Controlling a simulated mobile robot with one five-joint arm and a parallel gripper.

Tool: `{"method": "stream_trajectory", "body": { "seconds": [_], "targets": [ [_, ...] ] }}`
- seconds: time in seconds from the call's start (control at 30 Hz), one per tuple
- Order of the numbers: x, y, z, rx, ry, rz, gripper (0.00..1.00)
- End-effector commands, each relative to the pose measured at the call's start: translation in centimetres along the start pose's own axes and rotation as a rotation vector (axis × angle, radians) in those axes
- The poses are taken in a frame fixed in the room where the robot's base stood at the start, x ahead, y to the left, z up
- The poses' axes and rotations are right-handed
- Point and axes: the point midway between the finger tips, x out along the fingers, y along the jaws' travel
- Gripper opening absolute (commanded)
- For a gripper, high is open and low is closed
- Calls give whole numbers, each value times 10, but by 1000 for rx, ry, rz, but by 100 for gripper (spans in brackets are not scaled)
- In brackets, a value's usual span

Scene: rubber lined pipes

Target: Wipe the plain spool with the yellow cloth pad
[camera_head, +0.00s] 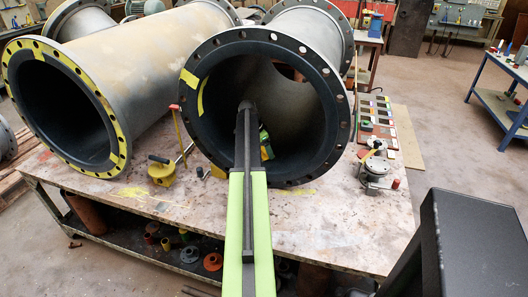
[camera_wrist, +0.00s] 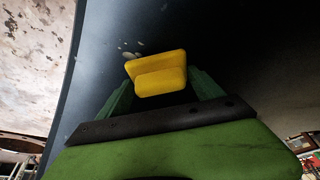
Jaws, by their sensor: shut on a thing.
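The plain spool is the grey pipe with a dark flange (camera_head: 341,112) in the middle of the bench; its open end faces me, and a yellow mark shows at its left. My gripper (camera_head: 266,146) is inside the bore, partly hidden behind my arm. In the wrist view my gripper (camera_wrist: 160,92) has green fingers shut on the yellow cloth pad (camera_wrist: 160,80). The pad is close to the dark lining (camera_wrist: 105,60); whether it touches is unclear. Several pale specks (camera_wrist: 130,50) show on the lining just beyond the pad.
A second large pipe with a yellow-painted flange (camera_head: 112,125) lies at the left. A yellow-based tool (camera_head: 163,172) stands between the pipes. A metal fixture (camera_head: 375,172) and a tray of small parts (camera_head: 377,120) sit at the right. The bench front (camera_head: 300,225) is clear.

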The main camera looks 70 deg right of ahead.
Motion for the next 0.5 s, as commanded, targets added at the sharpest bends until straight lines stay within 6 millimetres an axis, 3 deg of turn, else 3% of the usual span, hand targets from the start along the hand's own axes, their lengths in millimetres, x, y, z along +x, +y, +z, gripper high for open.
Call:
{"method": "stream_trajectory", "body": {
  "seconds": [0.03,0.5],
  "targets": [
    [2,5,-5,8,0,3,44],
    [-6,21,16,6,0,2,44]
  ]
}}
